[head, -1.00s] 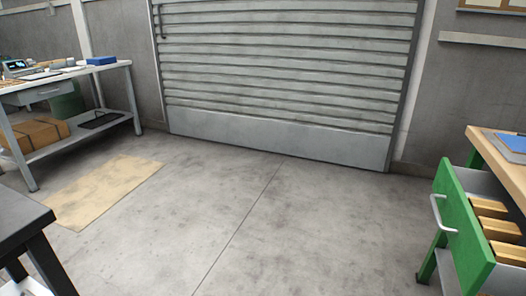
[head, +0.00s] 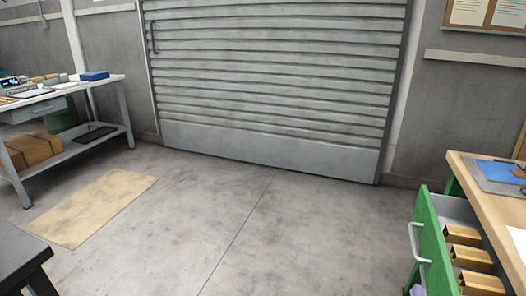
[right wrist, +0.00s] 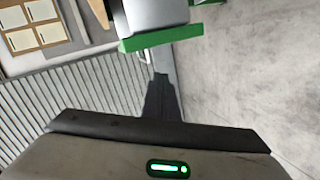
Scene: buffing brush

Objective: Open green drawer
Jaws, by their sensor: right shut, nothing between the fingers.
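The green drawer is pulled out from under the wooden-topped bench, and its green front (head: 430,246) stands clear of the bench at the right edge of the head view. Its pale bar handle (head: 416,242) is on the front. Several wooden blocks (head: 463,236) lie inside. In the right wrist view the green front (right wrist: 160,38) and part of the handle (right wrist: 145,57) show near the top. My right gripper (right wrist: 161,78), dark, is shut and empty, pointing toward the drawer front just past the handle; I cannot tell whether it touches. My left gripper is not in view.
The wooden bench top (head: 478,180) carries a blue clipboard (head: 502,172). A grey workbench (head: 70,92) stands at the left, with a tan mat (head: 95,207) on the floor. A dark table corner (head: 22,265) is at lower left. The middle floor is clear.

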